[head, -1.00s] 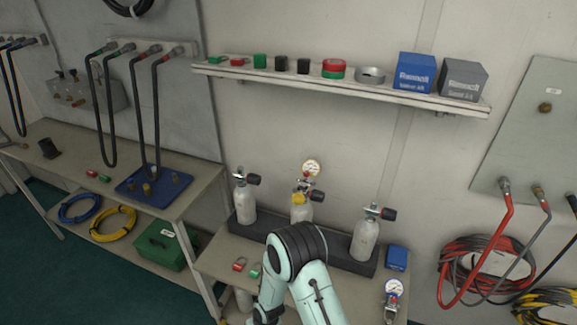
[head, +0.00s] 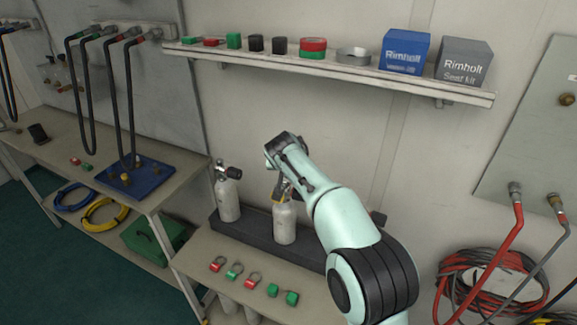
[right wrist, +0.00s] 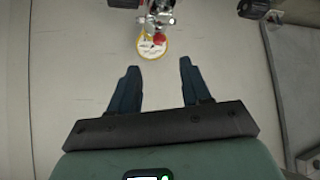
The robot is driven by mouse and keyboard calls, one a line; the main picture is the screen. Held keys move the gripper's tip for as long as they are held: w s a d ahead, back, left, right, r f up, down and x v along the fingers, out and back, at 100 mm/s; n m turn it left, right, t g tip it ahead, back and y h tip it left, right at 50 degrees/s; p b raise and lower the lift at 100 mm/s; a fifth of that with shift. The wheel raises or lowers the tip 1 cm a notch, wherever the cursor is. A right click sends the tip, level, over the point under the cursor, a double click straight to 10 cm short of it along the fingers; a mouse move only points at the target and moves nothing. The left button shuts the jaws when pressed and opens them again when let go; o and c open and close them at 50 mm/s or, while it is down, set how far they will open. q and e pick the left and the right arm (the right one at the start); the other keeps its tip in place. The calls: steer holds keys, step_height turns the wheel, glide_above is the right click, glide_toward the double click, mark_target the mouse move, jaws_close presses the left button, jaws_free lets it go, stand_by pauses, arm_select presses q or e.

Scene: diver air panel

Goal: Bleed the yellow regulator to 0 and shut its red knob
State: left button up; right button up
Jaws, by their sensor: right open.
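The yellow-rimmed gauge (right wrist: 150,48) of the regulator shows in the right wrist view, with a small red knob (right wrist: 159,38) beside it and metal valve fittings (right wrist: 160,14) behind. The needle is too small to read. My right gripper (right wrist: 155,75) is open, its two fingers apart and empty, pointing toward the gauge but short of it. In the head view the middle white cylinder (head: 284,226) stands in the black rack, and my right arm hides most of the regulator on it. My left gripper is not in view.
Another white cylinder (head: 228,202) with a black valve knob stands at left in the black rack (head: 258,238). Red and green tags (head: 235,270) lie on the bench in front. A shelf (head: 330,72) with boxes and rings runs above. Hoses hang at right.

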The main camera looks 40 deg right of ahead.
steer(key=p+x, duration=0.2)
steer(key=x, duration=0.6)
steer(key=shift+w+d+f, duration=0.2)
steer(key=shift+f, duration=0.05)
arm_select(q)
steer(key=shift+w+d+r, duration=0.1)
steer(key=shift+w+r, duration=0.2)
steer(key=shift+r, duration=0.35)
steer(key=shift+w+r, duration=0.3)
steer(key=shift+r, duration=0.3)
arm_select(e)
jaws_close()
